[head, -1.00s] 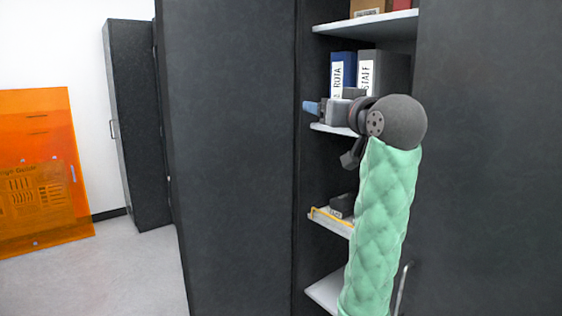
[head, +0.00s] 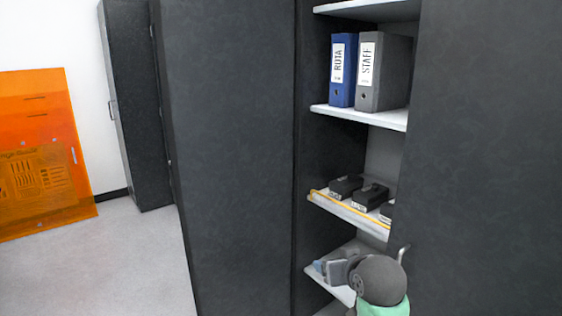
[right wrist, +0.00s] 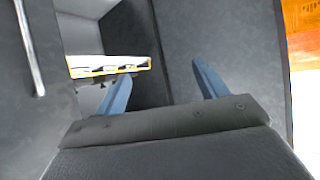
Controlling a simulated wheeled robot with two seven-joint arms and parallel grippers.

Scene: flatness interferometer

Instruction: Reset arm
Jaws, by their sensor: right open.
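My right gripper (right wrist: 163,88) shows in the right wrist view with its two blue fingers apart and nothing between them. In the head view the right gripper (head: 318,267) is low, in front of the lowest visible shelf (head: 345,293) of the dark cabinet. My round grey wrist and a bit of green sleeve hide part of that shelf. My left gripper is not in view.
A blue RUTA binder (head: 342,70) and a grey STAFF binder (head: 382,72) stand on an upper shelf. Black boxes (head: 370,196) sit on a yellow-edged shelf (head: 350,214). Dark cabinet doors (head: 235,150) flank the opening. An orange panel (head: 45,150) stands at left; floor (head: 130,265) there is clear.

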